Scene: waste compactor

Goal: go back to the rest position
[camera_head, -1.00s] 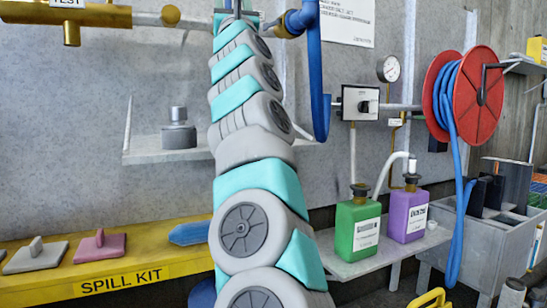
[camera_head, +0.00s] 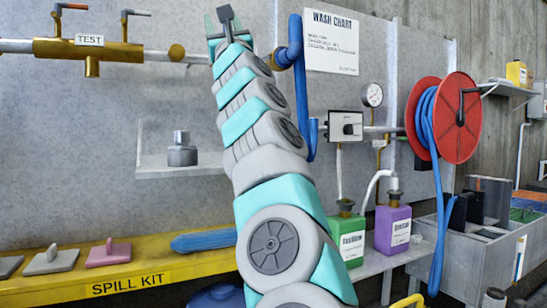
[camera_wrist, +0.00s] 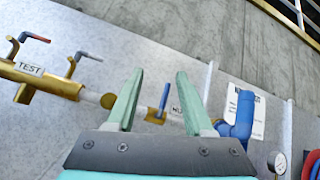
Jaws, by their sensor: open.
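My gripper (camera_wrist: 160,102) is open in the wrist view, with two pale green fingers apart and nothing between them. Behind the fingers are a grey wall and a brass pipe fitting. In the head view my gripper (camera_head: 227,22) is at the top of my raised arm, left of the wash chart (camera_head: 332,42). The arm stands nearly upright in the middle of that view, tilted a little to the left.
A brass test manifold (camera_head: 88,50) is on the wall at left. A blue pipe (camera_head: 299,80) runs close to my arm's right. A yellow spill kit ledge (camera_head: 60,288) lies low at left. Green (camera_head: 348,238) and purple (camera_head: 392,230) jugs stand at right, below a red hose reel (camera_head: 460,118).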

